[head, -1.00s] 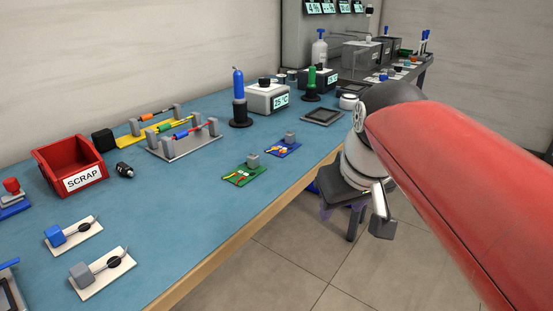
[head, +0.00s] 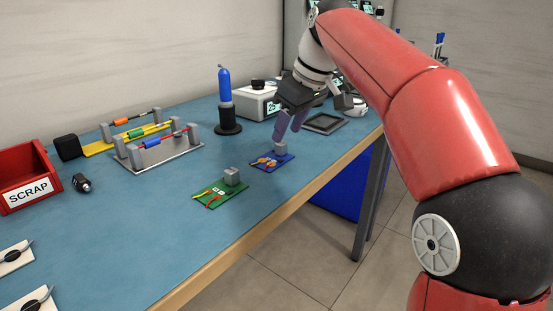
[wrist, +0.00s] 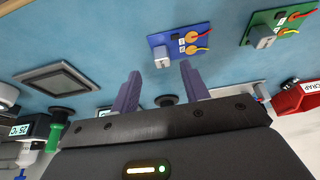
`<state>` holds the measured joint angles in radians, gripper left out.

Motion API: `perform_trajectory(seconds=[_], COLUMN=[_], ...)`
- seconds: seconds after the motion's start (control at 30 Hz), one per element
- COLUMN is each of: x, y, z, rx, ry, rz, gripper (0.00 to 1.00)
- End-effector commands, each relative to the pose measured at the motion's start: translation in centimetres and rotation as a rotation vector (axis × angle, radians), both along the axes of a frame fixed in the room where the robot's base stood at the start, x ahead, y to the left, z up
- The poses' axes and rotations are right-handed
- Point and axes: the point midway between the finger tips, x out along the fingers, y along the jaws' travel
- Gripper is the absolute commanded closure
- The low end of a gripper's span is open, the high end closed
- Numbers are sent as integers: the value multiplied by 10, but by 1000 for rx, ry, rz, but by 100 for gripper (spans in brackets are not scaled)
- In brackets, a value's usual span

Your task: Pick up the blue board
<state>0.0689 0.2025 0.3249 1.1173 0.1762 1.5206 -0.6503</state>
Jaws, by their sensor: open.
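The blue board (head: 262,163) lies flat on the blue bench top near its front edge. It carries a grey block at its far end and orange round parts with yellow and red wires. My gripper (head: 285,137) is above the board's grey-block end, pointing down, with its purple fingers apart and nothing between them. In the wrist view the blue board (wrist: 178,36) lies just beyond the fingertips (wrist: 160,68), and its grey block shows near the gap between them. I cannot tell the exact height above it.
A similar green board (head: 212,196) lies to the left of the blue one. A dark square tray (head: 325,123) is behind to the right. A blue bottle on a black stand (head: 226,95), a wire rack (head: 165,155) and a red SCRAP bin (head: 30,175) stand further left.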

Motion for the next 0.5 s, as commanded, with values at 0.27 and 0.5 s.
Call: perform_trajectory(seconds=[0.27,0.5], x=[4,5], y=[12,13], z=[-33,-33], rx=[-1,-1], ry=[0,-1], rz=[2,1], gripper=[55,55])
